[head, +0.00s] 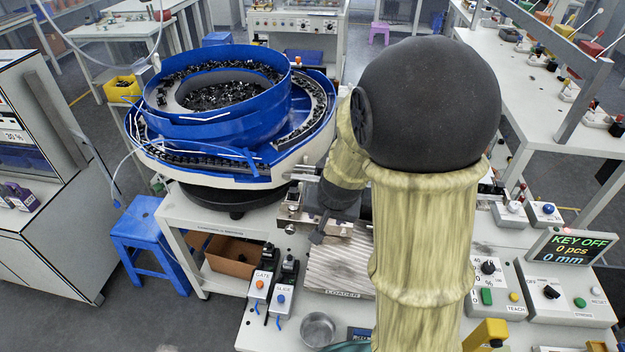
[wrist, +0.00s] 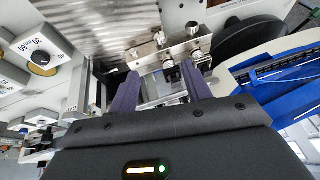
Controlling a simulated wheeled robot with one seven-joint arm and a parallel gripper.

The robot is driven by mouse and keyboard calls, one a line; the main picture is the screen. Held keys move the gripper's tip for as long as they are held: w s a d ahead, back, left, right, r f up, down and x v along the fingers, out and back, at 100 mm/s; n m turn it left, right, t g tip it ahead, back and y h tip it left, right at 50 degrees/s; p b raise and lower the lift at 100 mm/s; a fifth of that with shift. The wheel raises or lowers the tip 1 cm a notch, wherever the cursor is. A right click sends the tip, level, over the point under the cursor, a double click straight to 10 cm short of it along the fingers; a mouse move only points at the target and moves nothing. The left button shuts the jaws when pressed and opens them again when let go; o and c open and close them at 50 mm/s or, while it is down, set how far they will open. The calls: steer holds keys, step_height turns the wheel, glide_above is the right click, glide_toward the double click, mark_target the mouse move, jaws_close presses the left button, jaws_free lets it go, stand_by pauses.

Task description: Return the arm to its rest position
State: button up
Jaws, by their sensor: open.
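My arm (head: 425,240) stands large in the right-centre of the head view, with a dark round joint at its top and a pale yellow forearm. It hides part of the bench behind it. My gripper (wrist: 160,87) shows in the wrist view with its two purple fingers apart and nothing seen between them. Beyond the fingers is a metal fixture with knobs (wrist: 172,48), beside the ribbed loader plate (wrist: 88,25). I cannot tell whether the fingers touch the fixture. In the head view the gripper is mostly hidden by my arm.
A blue bowl feeder (head: 215,125) full of small black parts stands left of my arm. The loader plate (head: 338,262), GATE and SLICE switches (head: 270,287) and a small metal cup (head: 318,328) lie near it. A blue stool (head: 150,240) stands left.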

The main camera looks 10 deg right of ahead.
steer(key=s+r+n+g, duration=0.1)
steer(key=s+n, duration=0.3)
steer(key=s, duration=0.7)
steer(key=shift+s+a+r+n+g, duration=0.15)
steer(key=shift+s+a+n+g, duration=0.2)
steer(key=shift+g, duration=0.25)
